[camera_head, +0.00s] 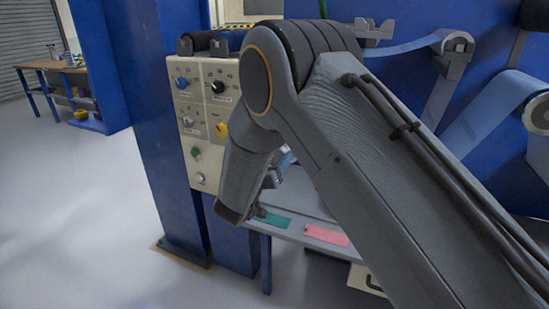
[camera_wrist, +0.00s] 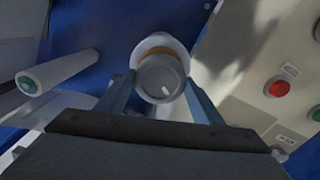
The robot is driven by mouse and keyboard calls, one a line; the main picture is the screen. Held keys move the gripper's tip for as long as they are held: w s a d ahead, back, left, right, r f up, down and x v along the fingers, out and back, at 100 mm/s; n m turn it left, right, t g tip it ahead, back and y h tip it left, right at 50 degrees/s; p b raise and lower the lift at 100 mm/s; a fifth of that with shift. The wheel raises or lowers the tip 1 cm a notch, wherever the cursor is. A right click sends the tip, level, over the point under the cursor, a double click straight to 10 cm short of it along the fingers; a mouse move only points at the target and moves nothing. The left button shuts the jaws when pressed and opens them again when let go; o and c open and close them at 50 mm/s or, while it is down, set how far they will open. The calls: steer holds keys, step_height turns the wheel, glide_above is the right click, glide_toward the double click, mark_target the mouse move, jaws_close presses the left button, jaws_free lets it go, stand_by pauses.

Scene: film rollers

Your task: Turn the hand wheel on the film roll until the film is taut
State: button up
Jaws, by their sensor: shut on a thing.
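In the wrist view, my gripper (camera_wrist: 159,82) has its two blue-grey fingers on either side of a round grey knob-like hand wheel (camera_wrist: 163,88) and is shut on it. The wheel has a short white mark on its face. An orange-brown ring and a white disc (camera_wrist: 160,42) show behind it. In the head view my arm hides the hand wheel and most of my gripper. Blue film (camera_head: 405,46) runs to a roller (camera_head: 458,44) at the upper right. More blue film (camera_head: 490,120) hangs lower at the right edge.
A control panel (camera_head: 205,148) with knobs stands left of my arm; a red button (camera_wrist: 276,88) shows in the wrist view. A white roller (camera_wrist: 58,73) lies left of my gripper. A machine table bears green (camera_head: 275,219) and pink (camera_head: 327,235) patches. The floor at left is free.

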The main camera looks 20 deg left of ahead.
steer(key=n+p, duration=0.3)
steer(key=n, duration=0.2)
steer(key=shift+n+p, duration=1.1)
steer(key=shift+n, duration=0.8)
steer(key=o, duration=1)
steer(key=shift+a, duration=0.1)
steer(key=shift+o, duration=0.2)
steer(key=shift+s+f, duration=0.1)
steer(key=s, duration=0.7)
steer(key=shift+s+a+b, duration=0.3)
steer(key=shift+b, duration=0.1)
